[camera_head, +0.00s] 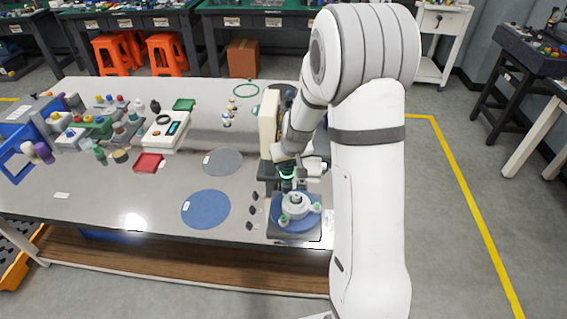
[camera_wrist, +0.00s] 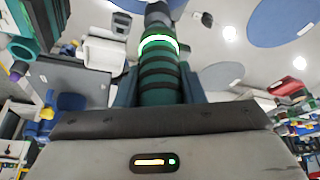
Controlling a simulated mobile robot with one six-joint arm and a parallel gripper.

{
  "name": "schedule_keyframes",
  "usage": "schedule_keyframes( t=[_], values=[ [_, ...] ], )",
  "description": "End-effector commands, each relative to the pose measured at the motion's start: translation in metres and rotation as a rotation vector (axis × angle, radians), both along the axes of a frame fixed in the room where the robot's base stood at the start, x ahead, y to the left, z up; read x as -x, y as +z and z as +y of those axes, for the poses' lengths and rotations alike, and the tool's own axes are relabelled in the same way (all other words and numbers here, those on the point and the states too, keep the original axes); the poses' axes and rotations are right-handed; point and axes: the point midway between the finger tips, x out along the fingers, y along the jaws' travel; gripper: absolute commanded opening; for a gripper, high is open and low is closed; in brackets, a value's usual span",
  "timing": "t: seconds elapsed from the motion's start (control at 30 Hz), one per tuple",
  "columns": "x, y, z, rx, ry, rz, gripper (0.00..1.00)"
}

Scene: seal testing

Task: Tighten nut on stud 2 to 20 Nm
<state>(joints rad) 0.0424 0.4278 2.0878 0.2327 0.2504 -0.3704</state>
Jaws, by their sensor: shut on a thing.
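My gripper (camera_wrist: 158,88) is shut on a green cylindrical tool (camera_wrist: 160,72) with black bands and a glowing white-green ring. In the head view the tool (camera_head: 287,177) hangs below my wrist, just behind a white round flange (camera_head: 296,204). The flange sits on a blue disc on a dark square base (camera_head: 293,231) at the table's front right. Several green-topped studs or nuts stand on the flange. I cannot tell which is stud 2, or whether the tool touches one. My arm hides part of the area right of the fixture.
A blue mat (camera_head: 206,209) and a grey mat (camera_head: 223,162) lie left of the fixture. Small black pieces (camera_head: 251,210) lie beside its base. A cream upright post (camera_head: 268,132) stands behind it. A red tray (camera_head: 148,163) and a device with a display (camera_head: 166,130) stand farther left.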

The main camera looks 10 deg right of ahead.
Motion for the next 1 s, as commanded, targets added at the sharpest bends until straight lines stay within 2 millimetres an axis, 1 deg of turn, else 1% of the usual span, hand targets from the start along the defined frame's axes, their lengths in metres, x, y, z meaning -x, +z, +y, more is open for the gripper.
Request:
schedule_keyframes(
  t=[0.27, 0.9, 1.0],
  values=[
    [0.000, 0.004, 0.000, 0.000, 0.000, -0.001, 0.04],
    [-0.001, 0.047, 0.000, 0.000, 0.000, -0.002, 0.04],
    [0.000, 0.051, 0.000, 0.000, 0.000, -0.002, 0.04]
  ],
)
